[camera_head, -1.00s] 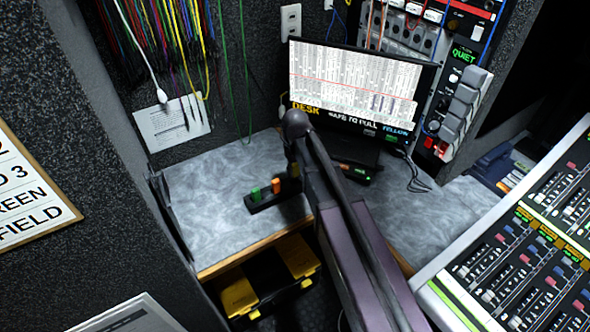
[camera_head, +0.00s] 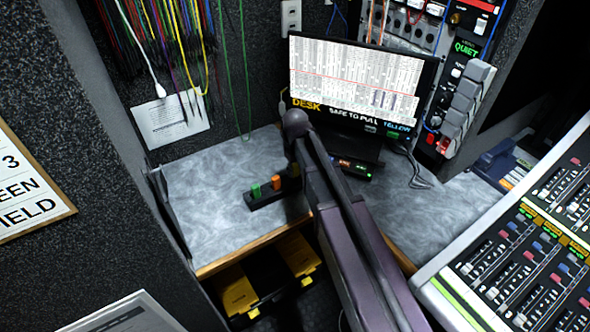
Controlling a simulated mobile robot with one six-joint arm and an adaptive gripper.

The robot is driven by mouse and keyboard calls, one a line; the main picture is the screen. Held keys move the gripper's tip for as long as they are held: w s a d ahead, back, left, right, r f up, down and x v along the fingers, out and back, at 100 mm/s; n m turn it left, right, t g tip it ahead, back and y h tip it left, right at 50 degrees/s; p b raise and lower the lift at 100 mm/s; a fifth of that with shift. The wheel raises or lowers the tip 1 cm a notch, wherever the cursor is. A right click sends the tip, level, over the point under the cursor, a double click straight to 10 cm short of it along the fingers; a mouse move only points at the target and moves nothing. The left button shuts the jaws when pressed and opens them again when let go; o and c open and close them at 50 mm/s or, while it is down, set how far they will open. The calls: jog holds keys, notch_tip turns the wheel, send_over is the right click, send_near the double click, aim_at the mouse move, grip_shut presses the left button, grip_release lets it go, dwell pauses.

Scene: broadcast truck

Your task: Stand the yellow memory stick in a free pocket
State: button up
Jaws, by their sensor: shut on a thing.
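A black holder block (camera_head: 262,199) lies on the grey desk, left of my arm. A green stick (camera_head: 255,190) and an orange stick (camera_head: 277,183) stand in it. Its right end is partly covered by my arm, so I cannot tell which pockets there are free. My gripper (camera_head: 293,168) is a small dark shape at the holder's right end, mostly hidden by my own arm. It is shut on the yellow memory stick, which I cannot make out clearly. I cannot tell whether the stick touches the holder.
A monitor (camera_head: 355,80) stands behind, its lower edge reading "DESK SAFE TO PULL YELLOW". A small black device (camera_head: 355,168) with lights sits before it. Cables hang at the back left. A mixing console (camera_head: 530,260) fills the right. Bare desk (camera_head: 205,210) lies left of the holder.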

jog(key=shift+f+b, duration=0.8)
jog(key=shift+f, duration=0.05)
jog(key=o, duration=0.9)
jog(key=shift+r, duration=0.15)
